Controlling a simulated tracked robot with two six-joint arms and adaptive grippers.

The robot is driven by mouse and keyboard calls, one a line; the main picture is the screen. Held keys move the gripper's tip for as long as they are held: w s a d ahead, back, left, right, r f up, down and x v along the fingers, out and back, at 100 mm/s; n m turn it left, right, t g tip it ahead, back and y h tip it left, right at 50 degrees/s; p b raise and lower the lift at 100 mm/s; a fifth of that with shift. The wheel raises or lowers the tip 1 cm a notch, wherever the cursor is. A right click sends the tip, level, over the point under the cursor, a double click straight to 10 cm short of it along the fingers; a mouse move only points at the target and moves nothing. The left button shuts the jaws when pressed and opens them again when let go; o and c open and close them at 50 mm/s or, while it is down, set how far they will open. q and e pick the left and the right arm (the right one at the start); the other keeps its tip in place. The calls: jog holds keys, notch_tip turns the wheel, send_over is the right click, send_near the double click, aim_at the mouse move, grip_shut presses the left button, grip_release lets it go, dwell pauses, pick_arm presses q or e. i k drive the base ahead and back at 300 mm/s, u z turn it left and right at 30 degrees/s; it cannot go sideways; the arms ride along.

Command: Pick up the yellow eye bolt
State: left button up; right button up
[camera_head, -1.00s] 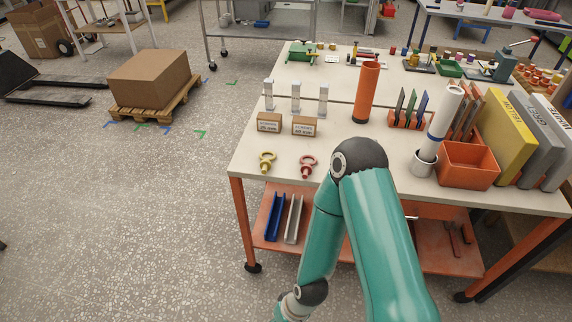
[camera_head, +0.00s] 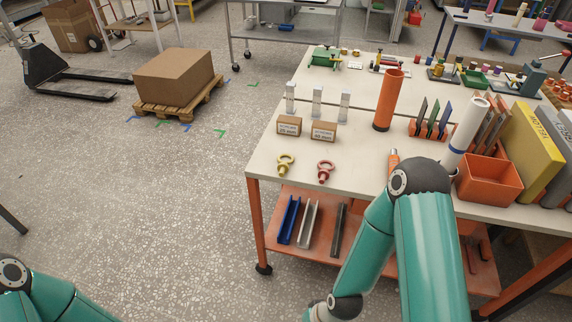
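The yellow eye bolt (camera_head: 285,163) lies on the near left part of the pale tabletop (camera_head: 262,148), close to the front edge. A red eye bolt (camera_head: 325,170) lies to its right, a short way apart. My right arm, teal with dark joints, stands in front of the table, its elbow over the front edge right of both bolts. My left arm shows only as a teal piece at the bottom left corner. Neither gripper is in the picture, and nothing touches the yellow eye bolt.
Two small labelled cardboard boxes (camera_head: 289,125) stand behind the bolts, with upright clear holders behind them. An orange tube (camera_head: 388,100), an orange bin (camera_head: 488,180) and yellow binder (camera_head: 530,152) stand to the right. Blue and grey channels (camera_head: 289,220) lie on the lower shelf. Floor to the left is open.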

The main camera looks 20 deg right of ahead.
aim_at(284, 167)
jog(key=u, duration=0.05)
jog(key=i, duration=0.9)
jog(key=z, duration=0.05)
